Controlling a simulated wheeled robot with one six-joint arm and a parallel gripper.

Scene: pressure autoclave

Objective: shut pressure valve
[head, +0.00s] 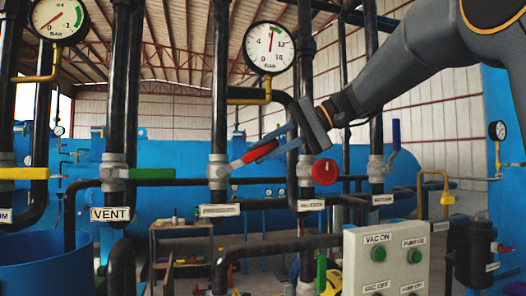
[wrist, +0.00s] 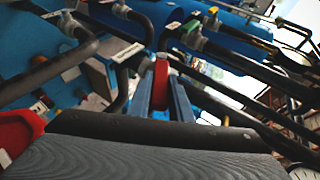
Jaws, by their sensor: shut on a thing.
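The pressure valve (head: 218,172) sits on a black vertical pipe in the middle of the head view, above a small white label that is hard to read. Its red lever handle (head: 262,152) slants up and to the right from the valve body. My gripper (head: 266,146) reaches in from the upper right, its blue fingers shut around the red grip. In the wrist view the red handle (wrist: 160,82) lies between the two fingers (wrist: 161,95). The fingers partly hide the handle's far end.
A red round knob (head: 325,172) is close to the right, on the regulator valve. A green lever (head: 150,173) lies level at the vent pipe; a blue lever (head: 396,135) stands upright. A gauge (head: 269,47) hangs above. A control box (head: 384,262) stands at the lower right.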

